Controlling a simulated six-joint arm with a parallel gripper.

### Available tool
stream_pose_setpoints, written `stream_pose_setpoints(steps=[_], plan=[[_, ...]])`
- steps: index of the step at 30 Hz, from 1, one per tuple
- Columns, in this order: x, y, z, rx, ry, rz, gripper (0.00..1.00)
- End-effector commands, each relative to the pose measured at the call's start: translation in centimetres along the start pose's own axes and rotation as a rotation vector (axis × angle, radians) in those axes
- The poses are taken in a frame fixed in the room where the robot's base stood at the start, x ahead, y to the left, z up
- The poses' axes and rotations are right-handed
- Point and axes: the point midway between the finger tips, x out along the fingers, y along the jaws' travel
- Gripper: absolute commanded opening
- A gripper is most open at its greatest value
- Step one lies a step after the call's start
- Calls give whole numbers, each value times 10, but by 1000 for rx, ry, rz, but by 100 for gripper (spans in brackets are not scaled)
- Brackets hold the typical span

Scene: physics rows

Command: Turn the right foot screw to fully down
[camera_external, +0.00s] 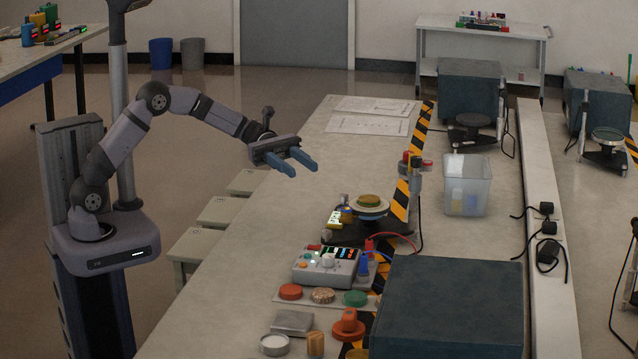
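My gripper (301,168) has two blue fingers with a clear gap between them. It is open and empty, in the air above the left side of the long bench. The nearest instrument is a round-topped stand (370,202) on a dark base (385,239), below and to the right of my gripper. A yellow part (346,214) stands at the left of this base. Red and grey upright parts (415,178) stand behind it. I cannot tell which part is the right foot screw or how far it is turned.
A control box (326,266) with knobs, several coloured discs (323,295) and an orange knob-like piece (348,325) lie nearer the camera. A large dark box (450,300) fills the front right. A clear bin (467,185) stands behind. Papers (367,125) lie flat on the far bench.

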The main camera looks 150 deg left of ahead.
Motion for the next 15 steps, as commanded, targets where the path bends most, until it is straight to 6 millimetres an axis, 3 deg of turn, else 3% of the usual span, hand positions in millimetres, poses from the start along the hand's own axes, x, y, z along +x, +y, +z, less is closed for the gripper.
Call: stream_pose_setpoints(steps=[8,15], plan=[[24,10,-49,12,-57,179,37],[33,21,-111,-16,-69,419,37]])
